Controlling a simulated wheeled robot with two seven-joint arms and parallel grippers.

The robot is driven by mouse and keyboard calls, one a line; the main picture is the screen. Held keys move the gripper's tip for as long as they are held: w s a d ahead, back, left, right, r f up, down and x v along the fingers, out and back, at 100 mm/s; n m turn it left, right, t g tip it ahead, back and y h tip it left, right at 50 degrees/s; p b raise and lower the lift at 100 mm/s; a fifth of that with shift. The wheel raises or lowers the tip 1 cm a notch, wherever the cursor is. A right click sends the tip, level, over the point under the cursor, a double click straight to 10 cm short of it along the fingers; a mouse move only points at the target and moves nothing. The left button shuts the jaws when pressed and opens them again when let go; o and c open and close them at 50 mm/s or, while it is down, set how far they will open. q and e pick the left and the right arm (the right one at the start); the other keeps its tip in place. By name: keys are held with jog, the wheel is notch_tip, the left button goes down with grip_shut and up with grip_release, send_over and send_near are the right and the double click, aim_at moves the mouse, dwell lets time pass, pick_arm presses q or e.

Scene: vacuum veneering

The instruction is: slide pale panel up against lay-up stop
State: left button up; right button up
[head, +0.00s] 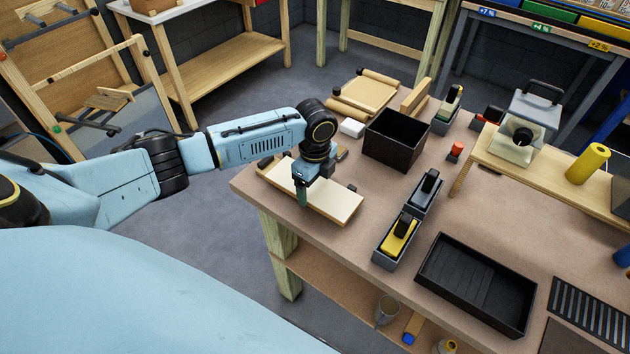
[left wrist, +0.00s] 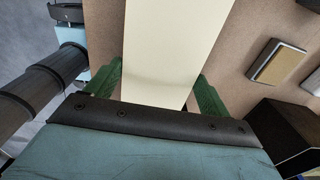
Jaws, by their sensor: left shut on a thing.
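The pale panel (head: 335,202) is a flat cream board near the table's left corner. My left gripper (head: 303,197) stands over it, pointing down. In the left wrist view the pale panel (left wrist: 178,50) runs between the two green fingers (left wrist: 160,95), and the gripper is shut on it. The arm hides part of the panel in the head view. Small dark blocks (head: 352,187) sit at the panel's edges. I cannot tell which piece is the lay-up stop. My right gripper is not in view.
On the brown table stand a black open bin (head: 397,140), a white block (head: 352,128), trays with black and yellow tools (head: 397,238), and a large black tray (head: 476,283). Wooden rolls (head: 368,92) lie at the back. Bare tabletop lies right of the panel.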

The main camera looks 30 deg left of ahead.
pick_arm(q)
jog(key=shift+a, duration=0.15)
jog(key=shift+w+a, duration=0.1)
jog(key=shift+a, duration=0.95)
jog(key=shift+p, duration=0.3)
jog(key=shift+a+p, duration=0.2)
jog(key=shift+p, duration=0.15)
dwell(0.6)
jog(key=o, duration=1)
